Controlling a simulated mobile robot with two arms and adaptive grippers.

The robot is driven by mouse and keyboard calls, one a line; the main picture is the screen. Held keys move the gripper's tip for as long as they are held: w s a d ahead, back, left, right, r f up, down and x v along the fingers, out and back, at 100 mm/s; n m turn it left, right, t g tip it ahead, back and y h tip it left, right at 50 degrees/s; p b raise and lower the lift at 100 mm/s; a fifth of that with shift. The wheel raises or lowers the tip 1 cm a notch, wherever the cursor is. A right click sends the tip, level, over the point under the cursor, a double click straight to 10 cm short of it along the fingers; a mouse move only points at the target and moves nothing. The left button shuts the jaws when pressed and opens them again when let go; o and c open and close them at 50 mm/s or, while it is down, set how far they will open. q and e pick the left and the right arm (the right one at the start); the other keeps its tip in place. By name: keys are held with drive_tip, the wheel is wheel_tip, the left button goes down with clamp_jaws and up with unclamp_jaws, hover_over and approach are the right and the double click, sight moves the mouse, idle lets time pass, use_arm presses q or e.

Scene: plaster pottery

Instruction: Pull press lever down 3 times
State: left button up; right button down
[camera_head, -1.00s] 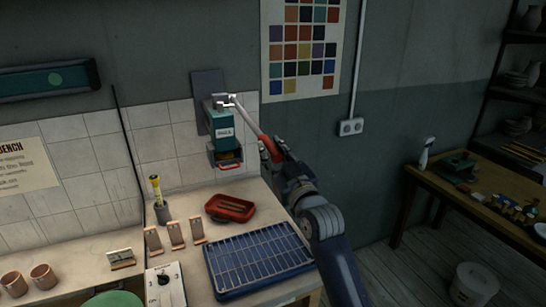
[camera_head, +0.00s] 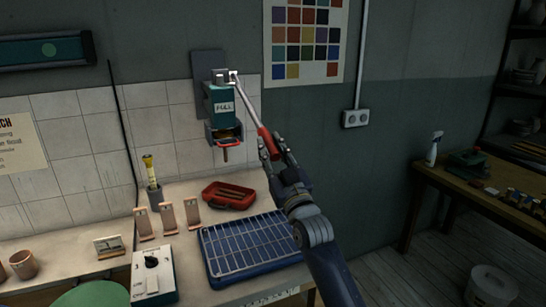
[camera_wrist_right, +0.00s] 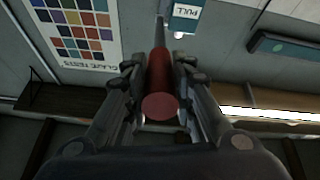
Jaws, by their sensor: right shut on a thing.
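The press (camera_head: 222,108) is a teal wall-mounted box with a label that appears to read "PULL". Its lever (camera_head: 246,103) is a pale rod running from the top right of the press steeply down to the right, ending in a red grip (camera_head: 264,136). My right gripper (camera_head: 274,147) is shut around this red grip. In the right wrist view the grip (camera_wrist_right: 160,104) lies between the fingers, its round end facing the camera. A short reddish-brown piece (camera_head: 225,155) hangs under the red outlet of the press. My left gripper is not in view.
Below the press, the bench holds a red tray (camera_head: 230,194), a blue rack (camera_head: 255,245), several small upright tiles (camera_head: 167,217) and a white switch box (camera_head: 153,275). A wooden table (camera_head: 460,194) stands at right. Floor between bench and table is clear.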

use_arm(q)
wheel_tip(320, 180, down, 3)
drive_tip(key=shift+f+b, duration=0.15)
drive_tip(key=shift+b, duration=0.95)
use_arm(e)
drive_tip(key=f, duration=0.1)
drive_tip(key=w+f, duration=0.1)
drive_tip(key=shift+a+f+t, duration=0.25)
drive_tip(key=shift+f+t, duration=0.05)
drive_tip(key=shift+f, duration=0.05)
drive_tip(key=c, duration=1.3)
unclamp_jaws()
drive_tip(key=shift+r, duration=0.2)
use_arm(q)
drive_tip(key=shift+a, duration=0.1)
use_arm(e)
drive_tip(key=shift+s+d, duration=0.1)
